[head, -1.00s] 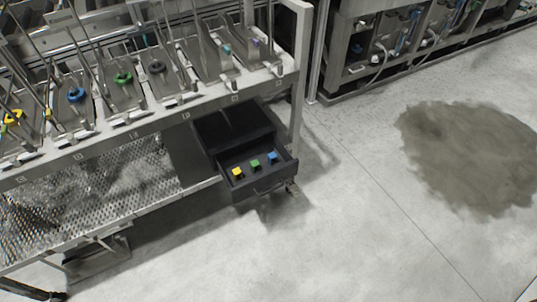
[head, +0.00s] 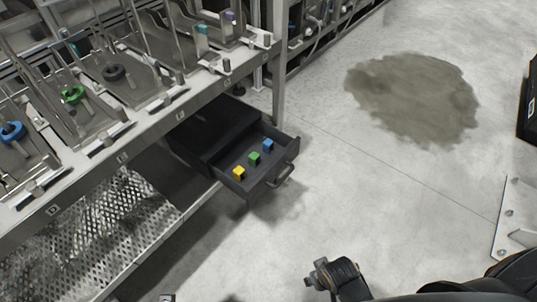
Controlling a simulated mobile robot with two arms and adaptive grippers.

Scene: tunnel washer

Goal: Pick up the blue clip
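The blue clip (head: 268,146) is a small blue block in the open dark drawer (head: 284,181) below the rack, at its far end. A green clip (head: 254,158) and a yellow clip (head: 239,173) lie in a row with it. My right gripper (head: 318,274) is at the bottom, near the drawer in the picture but apart from it; whether it is open is unclear. A small grey piece at the bottom edge looks like the tip of my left gripper (head: 167,298); the rest is out of frame.
The metal rack (head: 150,133) with tilted trays and upright rods overhangs the drawer's left side. A perforated shelf (head: 110,220) runs below. The floor right of the drawer is clear, with a dark stain (head: 415,97) farther off.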

